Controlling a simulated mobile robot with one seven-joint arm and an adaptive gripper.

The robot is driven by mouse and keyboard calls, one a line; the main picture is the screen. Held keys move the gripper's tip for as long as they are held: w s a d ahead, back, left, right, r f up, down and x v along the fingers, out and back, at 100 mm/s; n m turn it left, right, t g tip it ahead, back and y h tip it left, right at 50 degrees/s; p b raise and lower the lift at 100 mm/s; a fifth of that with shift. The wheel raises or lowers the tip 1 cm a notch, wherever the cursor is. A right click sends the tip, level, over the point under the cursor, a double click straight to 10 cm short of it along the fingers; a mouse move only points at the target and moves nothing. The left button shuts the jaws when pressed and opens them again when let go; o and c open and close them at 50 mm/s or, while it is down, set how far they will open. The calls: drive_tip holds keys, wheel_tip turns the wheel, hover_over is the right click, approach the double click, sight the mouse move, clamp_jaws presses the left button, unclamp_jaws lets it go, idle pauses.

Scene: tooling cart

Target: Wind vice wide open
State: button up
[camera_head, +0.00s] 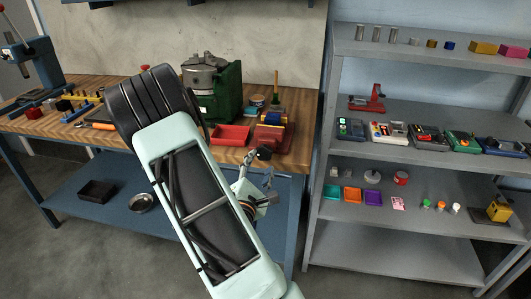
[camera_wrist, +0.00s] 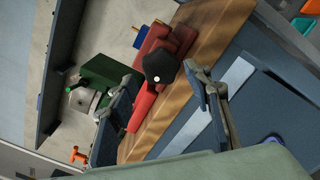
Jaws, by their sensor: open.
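The vice (camera_head: 272,134) is a small red bench vice near the front edge of the wooden bench, with a black star-shaped knob (camera_head: 264,153) facing the front. In the wrist view the red vice body (camera_wrist: 168,38) stands behind the black knob (camera_wrist: 161,68), which appears between my two fingertips. How far apart the vice jaws are cannot be made out. My gripper (camera_wrist: 160,78) is open, one finger on either side of the knob in the picture; contact is not visible. In the head view my gripper (camera_head: 262,178) is partly hidden behind my forearm, just below the knob.
A red tray (camera_head: 231,134) lies left of the vice, with a green machine (camera_head: 212,90) behind it. A brush (camera_head: 276,92) and a small round tin (camera_head: 257,100) stand behind the vice. Grey shelving (camera_head: 420,185) with several items stands to the right. Floor in front is clear.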

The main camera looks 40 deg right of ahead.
sight(264, 154)
drive_tip(key=x, duration=0.7)
drive_tip(key=shift+a, duration=0.1)
drive_tip(key=c, duration=0.9)
drive_tip(key=shift+r+n+p, duration=0.1)
drive_tip(key=shift+n+p, duration=0.2)
drive_tip(key=shift+n, duration=0.1)
